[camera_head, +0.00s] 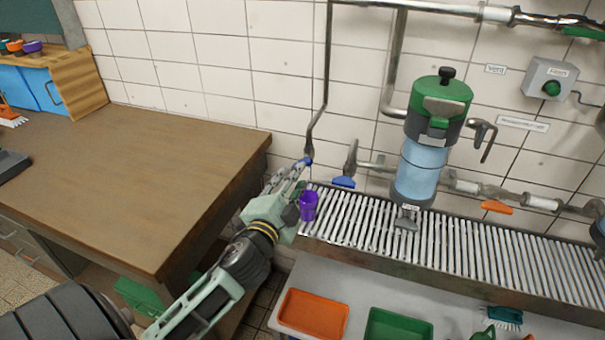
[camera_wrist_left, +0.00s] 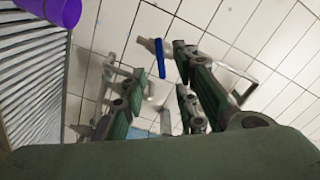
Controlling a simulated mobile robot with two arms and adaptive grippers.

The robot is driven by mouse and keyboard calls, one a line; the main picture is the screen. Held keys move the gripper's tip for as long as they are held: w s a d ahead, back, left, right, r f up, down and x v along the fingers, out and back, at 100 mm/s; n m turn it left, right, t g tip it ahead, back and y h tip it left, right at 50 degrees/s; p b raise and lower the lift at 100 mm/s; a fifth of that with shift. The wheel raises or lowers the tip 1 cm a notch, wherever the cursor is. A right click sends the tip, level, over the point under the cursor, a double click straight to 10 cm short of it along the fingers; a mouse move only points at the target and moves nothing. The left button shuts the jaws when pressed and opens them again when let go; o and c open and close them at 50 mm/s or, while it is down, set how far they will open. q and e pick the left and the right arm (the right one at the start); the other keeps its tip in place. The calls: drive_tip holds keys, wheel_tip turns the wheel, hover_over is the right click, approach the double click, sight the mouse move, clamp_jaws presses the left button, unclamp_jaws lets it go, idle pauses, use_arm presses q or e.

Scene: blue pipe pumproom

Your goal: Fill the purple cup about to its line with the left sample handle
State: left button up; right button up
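The purple cup (camera_head: 308,206) stands at the left end of the slatted metal rack; it also shows at the top left of the left wrist view (camera_wrist_left: 58,10). The cup's contents and line cannot be made out. My right gripper is not in view.
A blue-tipped lever (camera_head: 344,182) and a green-topped clear tank (camera_head: 430,140) stand behind the rack (camera_head: 470,245). An orange handle (camera_head: 497,207) is further right. A wooden bench (camera_head: 130,170) is left. An orange tray (camera_head: 314,314) and a green tray (camera_head: 398,326) lie below.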

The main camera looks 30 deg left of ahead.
use_arm(q)
drive_tip(key=p+x, duration=0.1)
drive_tip(key=x, duration=0.6)
drive_tip(key=shift+c, duration=0.3)
clamp_jaws()
